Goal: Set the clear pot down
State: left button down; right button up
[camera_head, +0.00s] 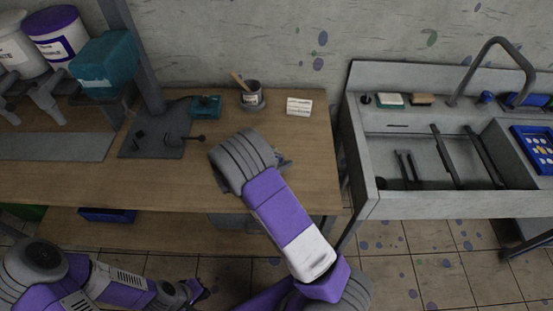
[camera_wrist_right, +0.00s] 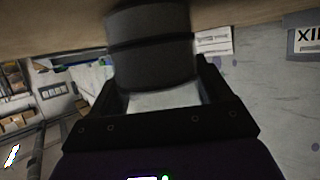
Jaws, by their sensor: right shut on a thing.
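In the right wrist view, a dark banded cylinder (camera_wrist_right: 150,50), which looks like the held pot, sits between the fingers of my right gripper (camera_wrist_right: 160,95). A pale grey patch (camera_wrist_right: 165,99) shows below it. The wooden surface is close to the cylinder in that view; I cannot tell whether they touch. In the head view my right wrist covers the gripper and the held pot above the right part of the table. My left gripper (camera_head: 187,293) is low at the left, in front of the table, small and dark; its jaws are unclear.
On the wooden table (camera_head: 60,182) stand a dark labelled cup (camera_head: 251,92) with a wooden-handled tool, a white block (camera_head: 299,106) and a metal stand plate (camera_head: 155,142). A teal box (camera_head: 104,62) hangs at the left. The sink (camera_head: 358,155) is right of the table.

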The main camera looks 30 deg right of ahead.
jog(key=shift+f, duration=0.25)
jog(key=o, duration=1.2)
jog(key=shift+o, duration=0.2)
jog(key=shift+r, duration=0.15)
jog(key=p+v, duration=0.1)
jog(key=v, duration=1.1)
jog(key=shift+p, duration=0.3)
